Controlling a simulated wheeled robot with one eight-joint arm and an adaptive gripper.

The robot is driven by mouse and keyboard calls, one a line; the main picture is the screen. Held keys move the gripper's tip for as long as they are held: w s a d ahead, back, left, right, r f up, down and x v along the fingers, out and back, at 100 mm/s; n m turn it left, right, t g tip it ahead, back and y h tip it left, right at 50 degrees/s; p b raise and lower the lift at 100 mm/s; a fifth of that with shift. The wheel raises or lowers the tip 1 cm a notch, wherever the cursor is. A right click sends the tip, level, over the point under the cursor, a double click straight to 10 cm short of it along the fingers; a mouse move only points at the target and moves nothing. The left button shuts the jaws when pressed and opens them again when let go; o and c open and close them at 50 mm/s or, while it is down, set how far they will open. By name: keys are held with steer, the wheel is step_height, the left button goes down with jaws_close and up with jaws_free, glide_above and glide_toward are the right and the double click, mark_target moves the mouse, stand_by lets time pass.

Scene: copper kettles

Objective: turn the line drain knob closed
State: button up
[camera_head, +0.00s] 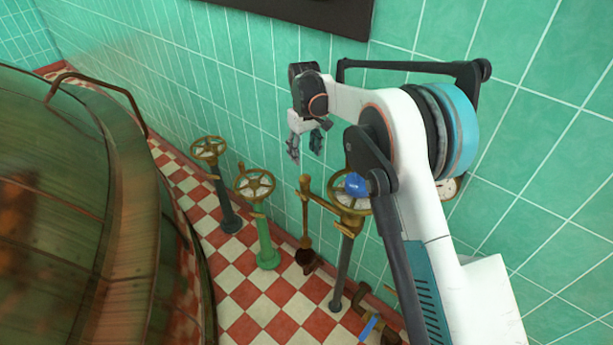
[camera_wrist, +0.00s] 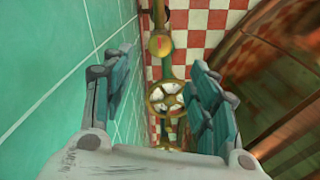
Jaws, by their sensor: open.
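Several brass valve handwheels stand on posts along the tiled wall, and no label shows which is the line drain knob. One handwheel (camera_head: 208,149) is on a dark post, one (camera_head: 254,185) on a green post, and one (camera_head: 350,207) is partly hidden behind my arm. My gripper (camera_head: 305,147) is open and empty, above the handwheels and close to the wall. In the wrist view a spoked wheel (camera_wrist: 165,97) shows between my open fingers. A small round brass piece with a red mark (camera_wrist: 160,45) lies beyond it.
A large copper kettle (camera_head: 80,200) fills the left side. The green tiled wall (camera_head: 240,60) is close beside my arm. A brown pipe (camera_head: 304,215) rises between the wheels. A blue lever (camera_head: 369,328) is low near the wall. Checkered floor (camera_head: 245,295) lies between kettle and valves.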

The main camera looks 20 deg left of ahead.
mark_target(305, 177)
step_height(305, 177, down, 11)
steer(key=b, duration=0.3)
steer(key=shift+r, duration=0.15)
steer(key=shift+c, duration=0.3)
steer(key=c, duration=1)
